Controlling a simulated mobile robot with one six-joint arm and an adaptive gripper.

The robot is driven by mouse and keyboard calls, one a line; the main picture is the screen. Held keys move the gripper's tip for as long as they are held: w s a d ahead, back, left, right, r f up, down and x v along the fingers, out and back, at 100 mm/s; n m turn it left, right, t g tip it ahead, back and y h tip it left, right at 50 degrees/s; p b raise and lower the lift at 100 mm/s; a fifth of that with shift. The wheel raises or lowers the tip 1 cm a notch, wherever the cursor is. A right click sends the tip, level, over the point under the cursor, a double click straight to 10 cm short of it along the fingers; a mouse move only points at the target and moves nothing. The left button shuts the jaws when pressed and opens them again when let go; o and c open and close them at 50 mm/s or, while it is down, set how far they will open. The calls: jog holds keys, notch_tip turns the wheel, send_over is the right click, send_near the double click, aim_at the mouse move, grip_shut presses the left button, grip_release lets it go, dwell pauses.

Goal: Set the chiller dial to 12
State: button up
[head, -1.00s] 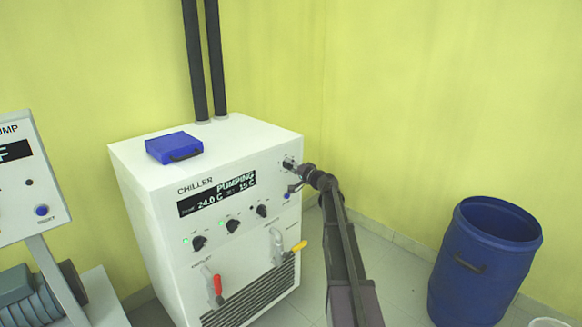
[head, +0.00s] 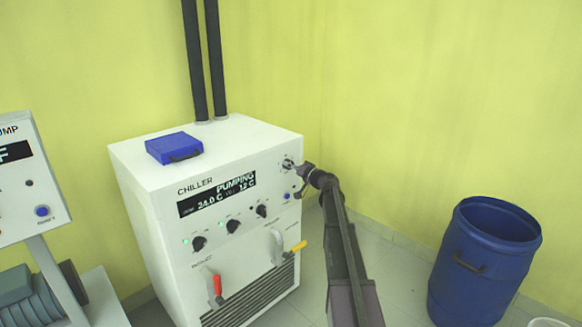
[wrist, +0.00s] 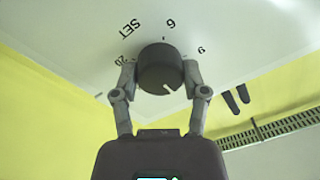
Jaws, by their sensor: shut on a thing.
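The chiller (head: 250,138) is a white cabinet in the head view. Its black display (head: 217,194) reads PUMPING, 24.0 C and what looks like a set value of 12 C, slightly blurred. My gripper (wrist: 160,78) is shut on the dial, one finger on each side. In the head view my gripper (head: 293,168) is at the upper right of the front panel and largely hides the dial.
Several small black knobs (head: 199,243), a red-handled valve (head: 217,285) and a yellow-handled valve (head: 298,246) are lower on the panel. A blue case (head: 174,147) lies on top. A blue drum (head: 485,265) stands at right, with clear floor between.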

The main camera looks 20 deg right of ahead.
jog(key=shift+w, duration=0.15)
jog(key=o, duration=1.1)
jog(key=shift+o, duration=0.2)
jog(key=shift+m, duration=0.4)
